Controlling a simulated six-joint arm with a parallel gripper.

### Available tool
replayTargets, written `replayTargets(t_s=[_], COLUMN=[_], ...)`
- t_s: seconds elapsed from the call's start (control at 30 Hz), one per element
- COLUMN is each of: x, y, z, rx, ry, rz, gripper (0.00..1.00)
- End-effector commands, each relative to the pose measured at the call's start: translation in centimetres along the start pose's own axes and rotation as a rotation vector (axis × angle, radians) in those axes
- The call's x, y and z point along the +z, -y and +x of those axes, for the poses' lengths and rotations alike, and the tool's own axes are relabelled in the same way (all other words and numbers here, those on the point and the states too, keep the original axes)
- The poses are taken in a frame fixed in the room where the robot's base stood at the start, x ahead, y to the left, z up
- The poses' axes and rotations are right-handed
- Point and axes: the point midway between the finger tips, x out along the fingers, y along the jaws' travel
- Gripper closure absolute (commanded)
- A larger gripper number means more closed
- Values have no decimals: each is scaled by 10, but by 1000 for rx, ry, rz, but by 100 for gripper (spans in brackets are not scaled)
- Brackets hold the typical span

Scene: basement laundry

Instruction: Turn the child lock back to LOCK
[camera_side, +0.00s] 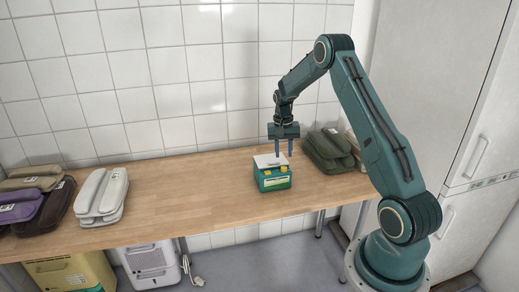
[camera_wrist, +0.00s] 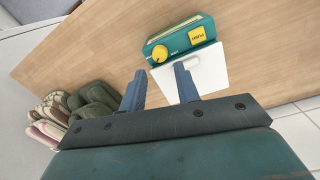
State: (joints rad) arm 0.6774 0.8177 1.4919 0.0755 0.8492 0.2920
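A small teal box (camera_side: 272,179) with a white top plate (camera_side: 268,161) stands on the wooden table. In the wrist view the teal box (camera_wrist: 178,41) carries a round yellow knob (camera_wrist: 160,53) and a square yellow button (camera_wrist: 196,37) that appears to read PUSH. The white plate (camera_wrist: 205,75) lies on the near side of them. The knob has a small dark mark, but I cannot read its setting or any LOCK label. My gripper (camera_side: 283,152) is over the box, fingers pointing down. In the wrist view its fingers (camera_wrist: 160,78) are apart with nothing held between them.
Olive folded bundles (camera_side: 327,150) lie close to the right of the box. White bundles (camera_side: 102,196) and dark and purple ones (camera_side: 40,202) lie at the table's left. The table (camera_side: 190,190) between is clear. A tiled wall (camera_side: 170,75) stands behind, a tall white cabinet (camera_side: 445,100) at right.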

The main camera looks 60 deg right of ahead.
Motion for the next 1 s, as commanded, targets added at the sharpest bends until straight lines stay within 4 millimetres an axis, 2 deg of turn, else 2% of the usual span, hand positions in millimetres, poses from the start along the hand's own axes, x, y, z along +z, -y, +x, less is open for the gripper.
replayTargets(t_s=[0.2,0.4,0.83,0.87,1.0], x=[1,0,0,0,0], y=[0,0,0,0,0], z=[34,53,60,60,60], rx=[0,0,-1,-1,0], ry=[3,1,0,0,0], rz=[0,0,0,0,0], gripper=[68,68,68,70,98])
